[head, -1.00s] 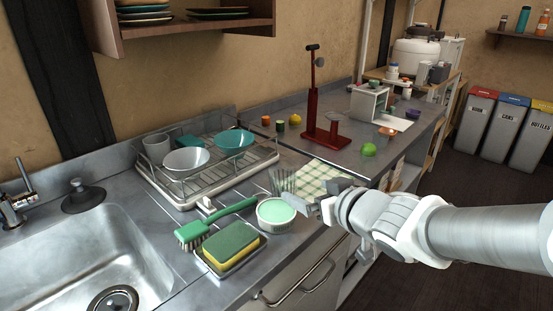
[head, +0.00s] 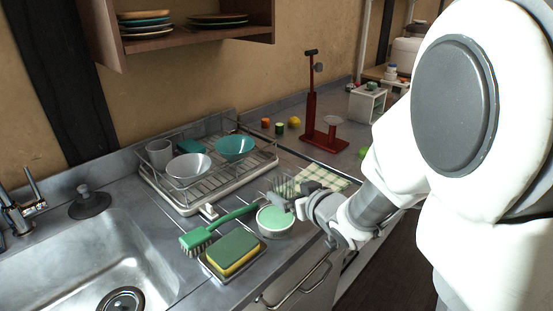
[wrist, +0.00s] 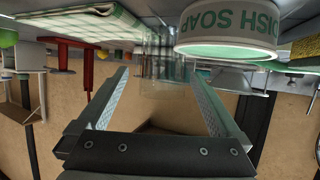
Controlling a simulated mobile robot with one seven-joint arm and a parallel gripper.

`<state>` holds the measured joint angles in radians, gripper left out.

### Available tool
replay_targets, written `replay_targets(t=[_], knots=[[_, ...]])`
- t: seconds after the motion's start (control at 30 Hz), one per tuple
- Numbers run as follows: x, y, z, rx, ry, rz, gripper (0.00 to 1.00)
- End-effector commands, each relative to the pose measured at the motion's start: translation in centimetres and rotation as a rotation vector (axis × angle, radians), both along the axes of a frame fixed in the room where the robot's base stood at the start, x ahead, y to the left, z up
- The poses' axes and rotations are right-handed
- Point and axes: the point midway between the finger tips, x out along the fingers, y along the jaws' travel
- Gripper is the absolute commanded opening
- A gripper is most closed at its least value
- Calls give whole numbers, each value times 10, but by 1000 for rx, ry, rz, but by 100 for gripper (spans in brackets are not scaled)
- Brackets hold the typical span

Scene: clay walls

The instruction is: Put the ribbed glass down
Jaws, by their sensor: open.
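The ribbed glass (head: 284,184) is clear and stands upright on the counter, just behind the dish soap tub (head: 274,221) in the head view. In the upside-down wrist view the glass (wrist: 168,62) shows between the two finger pads, next to the white tub lettered DISH SOAP (wrist: 230,35). My gripper (head: 292,204) is open, with its fingers apart on either side of the glass; it also fills the lower wrist view (wrist: 157,78). I see a gap beside the left pad; contact at the right pad is unclear.
A dish rack (head: 212,192) with bowls stands at the back left. A green brush (head: 215,229) and a sponge (head: 232,252) lie left of the tub. A red stand (head: 320,142) is farther back.

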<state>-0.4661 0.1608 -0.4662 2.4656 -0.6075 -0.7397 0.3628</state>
Motion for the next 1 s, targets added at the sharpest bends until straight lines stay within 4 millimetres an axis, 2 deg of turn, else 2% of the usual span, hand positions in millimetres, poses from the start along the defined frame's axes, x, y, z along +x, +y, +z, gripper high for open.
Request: replay_targets(t=[0.1,0.37,0.6,0.93,1.0], knots=[[13,6,-9,-1,1,2,100],[29,15,-15,-1,0,3,100],[57,29,-26,-1,0,0,100],[64,32,-27,1,-1,0,100],[64,32,-27,0,-1,0,89]])
